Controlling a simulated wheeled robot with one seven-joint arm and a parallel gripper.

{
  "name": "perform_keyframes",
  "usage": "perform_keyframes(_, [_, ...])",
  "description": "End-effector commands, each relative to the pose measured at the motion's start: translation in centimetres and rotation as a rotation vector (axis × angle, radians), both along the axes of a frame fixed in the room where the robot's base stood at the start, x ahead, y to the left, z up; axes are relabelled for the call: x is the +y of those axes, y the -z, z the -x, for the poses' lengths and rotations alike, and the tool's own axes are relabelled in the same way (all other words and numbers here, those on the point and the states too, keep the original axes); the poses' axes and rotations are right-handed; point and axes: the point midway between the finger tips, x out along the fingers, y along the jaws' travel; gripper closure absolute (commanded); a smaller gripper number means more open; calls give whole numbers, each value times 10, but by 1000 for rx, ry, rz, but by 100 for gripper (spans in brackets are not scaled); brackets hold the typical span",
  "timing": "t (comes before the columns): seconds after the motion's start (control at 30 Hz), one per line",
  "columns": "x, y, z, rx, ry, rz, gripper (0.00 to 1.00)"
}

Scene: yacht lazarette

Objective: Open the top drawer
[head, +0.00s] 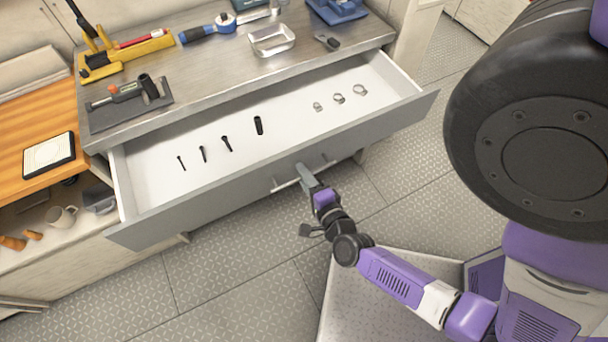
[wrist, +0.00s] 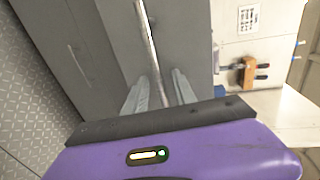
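The top drawer (head: 200,205) is pulled well out from under the metal worktop in the head view. Its white inside (head: 290,108) shows, with several dark bits at left and 3 small metal clamps at right. My gripper (head: 304,174) is at the bar handle (head: 286,184) on the drawer's front. In the wrist view the bar handle (wrist: 149,45) runs down between the two fingers (wrist: 158,92). The fingers look close about the bar, one on each side. The exact contact is hard to see.
The worktop (head: 215,80) holds a yellow tool holder (head: 125,55), a blue-handled tool (head: 205,32) and a metal tray (head: 271,40). A wooden counter (head: 30,110) with a white-faced tablet (head: 48,155) adjoins at left. Patterned floor (head: 225,275) is clear before the drawer.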

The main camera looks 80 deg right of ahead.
Motion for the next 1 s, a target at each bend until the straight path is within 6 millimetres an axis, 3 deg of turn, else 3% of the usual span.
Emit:
perform_keyframes(0.27, [6,0,6,2,1,-1,68])
perform_keyframes(0.7, [53,-12,45,1,-1,-2,68])
perform_keyframes(1.0, [58,-16,50,-1,0,1,68])
